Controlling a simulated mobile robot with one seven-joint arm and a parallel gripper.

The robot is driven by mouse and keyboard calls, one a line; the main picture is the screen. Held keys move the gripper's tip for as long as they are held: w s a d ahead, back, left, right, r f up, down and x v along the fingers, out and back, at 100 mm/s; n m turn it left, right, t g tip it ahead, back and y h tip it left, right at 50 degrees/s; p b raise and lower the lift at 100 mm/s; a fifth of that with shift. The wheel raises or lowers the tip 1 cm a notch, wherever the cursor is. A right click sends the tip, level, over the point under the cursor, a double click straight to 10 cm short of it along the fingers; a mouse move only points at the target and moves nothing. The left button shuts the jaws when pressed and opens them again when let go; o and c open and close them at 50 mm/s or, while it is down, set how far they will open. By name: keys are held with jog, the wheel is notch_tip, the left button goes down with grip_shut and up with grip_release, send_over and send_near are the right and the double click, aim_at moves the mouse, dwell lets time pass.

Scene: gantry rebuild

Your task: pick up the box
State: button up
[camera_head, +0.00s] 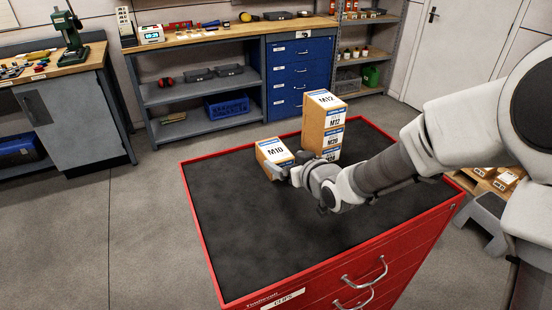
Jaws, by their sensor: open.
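A small cardboard box marked M10 (271,155) is near the far side of the red cabinet's dark top (250,230). Right beside it stands a taller stack of cardboard boxes (325,125), with M12 on its top box. My gripper (286,172) is at the near right side of the M10 box, close against it. My gripper is open, but its fingers are small and partly hidden by my wrist, so I cannot tell whether they touch the box. My arm comes in from the right over the cabinet top.
The near and left parts of the cabinet top are bare. A raised red rim (192,205) runs around it. A workbench with blue drawers (300,75) stands behind. More boxes (502,180) lie low at the right, behind my arm.

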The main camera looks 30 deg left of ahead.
aim_at(276, 152)
jog(key=x, duration=0.9)
jog(key=shift+w+r, duration=0.1)
jog(key=shift+c, duration=0.2)
jog(key=shift+r, duration=0.15)
grip_shut()
